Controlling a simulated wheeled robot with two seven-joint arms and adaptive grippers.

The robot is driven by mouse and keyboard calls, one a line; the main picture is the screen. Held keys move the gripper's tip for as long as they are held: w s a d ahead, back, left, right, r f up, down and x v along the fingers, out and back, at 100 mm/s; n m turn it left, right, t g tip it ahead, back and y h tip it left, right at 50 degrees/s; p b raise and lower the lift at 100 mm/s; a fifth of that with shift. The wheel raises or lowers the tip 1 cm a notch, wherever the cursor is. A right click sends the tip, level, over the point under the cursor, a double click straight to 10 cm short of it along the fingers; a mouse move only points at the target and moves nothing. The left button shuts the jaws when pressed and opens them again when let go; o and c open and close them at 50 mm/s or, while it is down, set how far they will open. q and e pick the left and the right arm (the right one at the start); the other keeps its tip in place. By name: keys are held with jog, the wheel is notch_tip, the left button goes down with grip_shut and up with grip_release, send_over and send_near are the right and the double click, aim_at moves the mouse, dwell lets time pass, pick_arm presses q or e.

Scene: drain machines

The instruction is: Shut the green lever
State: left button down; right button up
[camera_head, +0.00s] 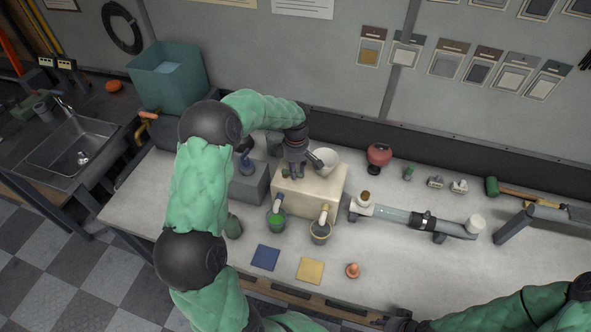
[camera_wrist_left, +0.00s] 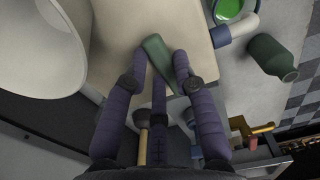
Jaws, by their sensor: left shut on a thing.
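The green lever (camera_wrist_left: 157,56) sits at the edge of a cream block, between the fingers of my left gripper (camera_wrist_left: 160,80). The fingers are closed around it in the left wrist view. In the head view my left gripper (camera_head: 293,168) is over the cream block (camera_head: 318,186), and the lever is mostly hidden by the fingers. A white bowl (camera_head: 325,160) sits on the block beside the gripper.
Two cups stand in front of the block, one with green liquid (camera_head: 277,219) and one grey (camera_head: 320,231). A green bottle (camera_head: 233,227) stands left. A clear pipe assembly (camera_head: 395,215) lies right. Blue (camera_head: 265,257) and yellow (camera_head: 310,270) squares lie in front.

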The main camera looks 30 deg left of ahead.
dwell(0.3)
pick_arm(q)
jog(key=c, duration=1)
grip_release()
jog(key=shift+r, duration=0.1)
notch_tip(320, 180, up, 12)
jog(key=shift+f, duration=0.1)
